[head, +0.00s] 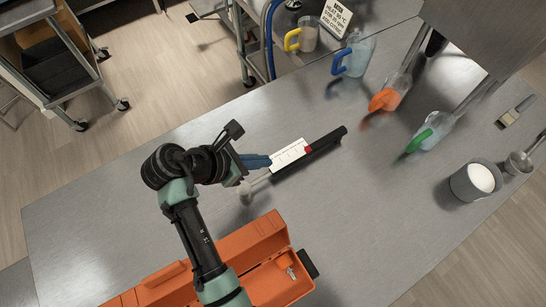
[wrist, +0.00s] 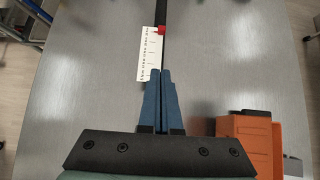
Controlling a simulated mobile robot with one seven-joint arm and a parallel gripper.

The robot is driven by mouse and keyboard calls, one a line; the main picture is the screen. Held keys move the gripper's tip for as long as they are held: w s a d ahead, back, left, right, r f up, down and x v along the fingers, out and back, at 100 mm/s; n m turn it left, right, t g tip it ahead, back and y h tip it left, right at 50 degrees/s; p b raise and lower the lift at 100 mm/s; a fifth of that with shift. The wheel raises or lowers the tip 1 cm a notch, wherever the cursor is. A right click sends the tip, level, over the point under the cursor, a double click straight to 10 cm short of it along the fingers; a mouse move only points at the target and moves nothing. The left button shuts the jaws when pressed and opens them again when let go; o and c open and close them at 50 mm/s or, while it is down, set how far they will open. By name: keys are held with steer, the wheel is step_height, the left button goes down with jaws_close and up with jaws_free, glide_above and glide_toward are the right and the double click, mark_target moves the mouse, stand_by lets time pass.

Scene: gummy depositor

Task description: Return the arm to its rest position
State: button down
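My gripper (head: 268,161) has blue fingers that lie together, shut, with nothing seen between them. They also show in the wrist view (wrist: 161,72). My arm reaches over the metal table from its front side. Just beyond the fingertips lies a long tool with a black handle (head: 327,140), a red part (head: 308,149) and a pale tip (head: 245,192). A white marked card (head: 288,154) lies along it. In the wrist view the card (wrist: 147,60) is left of the tool. The fingers hide part of the tool there; I cannot tell their height above it.
An open orange toolbox (head: 262,228) stands at the table's front, beside my arm. Jugs with yellow, blue, orange (head: 384,99) and green (head: 420,141) handles are at the back and right. A grey pot (head: 461,188) and a brush (head: 509,118) are far right. The table's left is clear.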

steer(key=w+a+r+m+t+y, duration=0.1)
steer(key=w+r+m+t+y, duration=0.35)
steer(key=r, duration=0.95)
steer(key=w+r+m+t+y, duration=0.1)
steer(key=w+r+m+t, duration=0.55)
steer(key=r, duration=0.75)
step_height(320, 180, up, 18)
steer(key=s+d+r+m+t+y, duration=0.1)
steer(key=s+d+m+t, duration=0.2)
steer(key=m+t, duration=0.35)
steer(key=s+d+r+m+t, duration=0.2)
steer(key=s+r+m+t, duration=0.2)
steer(key=s+r+m, duration=0.3)
steer(key=s+r, duration=0.5)
steer(key=r, duration=0.2)
steer(key=shift+d+r+m+t+y, duration=0.15)
steer(key=shift+d+m+t+y, duration=0.2)
steer(key=shift+d, duration=0.1)
